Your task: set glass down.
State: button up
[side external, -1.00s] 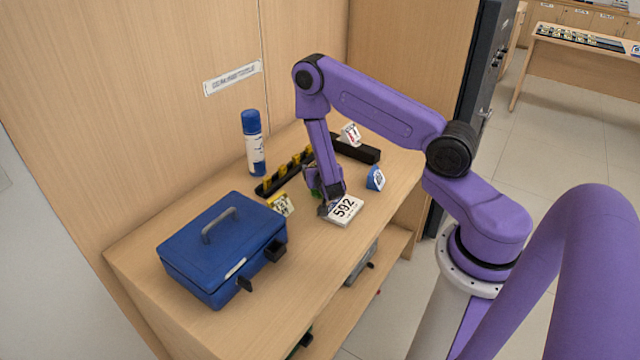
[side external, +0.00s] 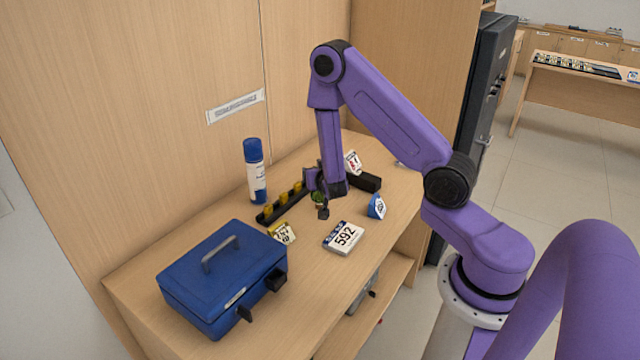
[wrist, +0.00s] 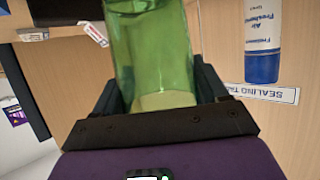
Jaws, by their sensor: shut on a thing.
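The glass (wrist: 150,45) is a clear green tumbler, seen close up in the wrist view. My gripper (wrist: 160,88) is shut on it, with a dark finger on either side. In the side external view my gripper (side external: 321,203) is over the counter, between the black rail with yellow pieces and the white 592 block.
A blue cash box (side external: 215,285) stands at the front left. A blue-capped can (side external: 255,170), the black rail (side external: 268,216), a yellow tag (side external: 283,233), the 592 block (side external: 343,237) and a blue tag (side external: 376,207) surround the gripper. Bare counter (side external: 310,270) lies in front.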

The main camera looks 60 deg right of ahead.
jog(key=shift+r, duration=0.6)
jog(key=shift+a, duration=0.35)
jog(key=s+a+f+n+t+y, duration=0.1)
jog(key=s+a+n+t+y, duration=0.1)
jog(key=s+a, duration=0.6)
jog(key=s+a+f+n+t+y, duration=0.1)
jog(key=s+a+n+y, duration=0.1)
jog(key=s+a, duration=0.65)
jog(key=shift+n+y, duration=0.3)
jog(key=shift+w+a+f, duration=0.4)
jog(key=shift+w+f, duration=0.1)
jog(key=shift+f, duration=0.75)
jog(key=shift+w+a+f, duration=0.4)
jog(key=shift+w+f, duration=0.05)
jog(key=shift+f, duration=0.8)
jog(key=shift+w+a+f, duration=0.4)
jog(key=shift+w+f, duration=0.1)
jog(key=shift+f, duration=0.75)
jog(key=shift+f, duration=0.1)
jog(key=o, duration=1.3)
jog(key=shift+c, duration=0.2)
